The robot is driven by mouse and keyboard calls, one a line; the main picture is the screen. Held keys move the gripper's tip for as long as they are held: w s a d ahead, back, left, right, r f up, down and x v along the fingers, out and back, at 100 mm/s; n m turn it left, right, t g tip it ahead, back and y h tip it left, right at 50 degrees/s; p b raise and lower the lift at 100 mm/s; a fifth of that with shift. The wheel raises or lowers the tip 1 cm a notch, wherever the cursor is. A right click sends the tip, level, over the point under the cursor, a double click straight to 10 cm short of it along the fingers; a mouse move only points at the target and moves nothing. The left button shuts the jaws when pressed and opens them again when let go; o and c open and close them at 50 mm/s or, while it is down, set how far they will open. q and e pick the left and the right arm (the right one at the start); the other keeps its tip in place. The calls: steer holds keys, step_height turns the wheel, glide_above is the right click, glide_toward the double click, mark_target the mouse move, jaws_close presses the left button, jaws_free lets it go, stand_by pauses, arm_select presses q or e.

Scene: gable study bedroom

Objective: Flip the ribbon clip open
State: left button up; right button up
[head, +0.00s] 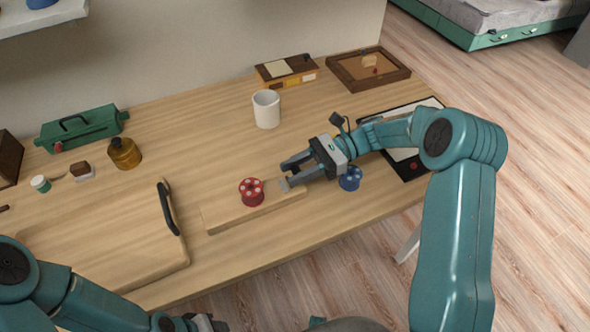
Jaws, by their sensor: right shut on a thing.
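A pale wooden board (228,215) lies near the front of the desk. A red round piece with pale dots (252,191) stands on it. A small grey piece that looks like the ribbon clip (284,185) sits on the board right of the red piece. My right gripper (288,175) reaches in from the right, shut on the clip at the fingertips; the contact is small and partly hidden. My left gripper (206,323) shows only in part at the bottom edge, away from the board, and its fingers cannot be made out.
A blue round piece (350,178) stands just below my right gripper. A white mug (266,109) stands behind it. A large cutting board (100,245) with a dark handle lies at left. A brown jar (124,153), green box (82,128) and wooden tray (337,72) stand farther back.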

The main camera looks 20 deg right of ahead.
mark_target(297, 169)
stand_by(0.5)
steer(key=o, duration=1)
step_height(297, 169, up, 20)
steer(key=shift+p, duration=0.3)
steer(key=shift+s, duration=0.15)
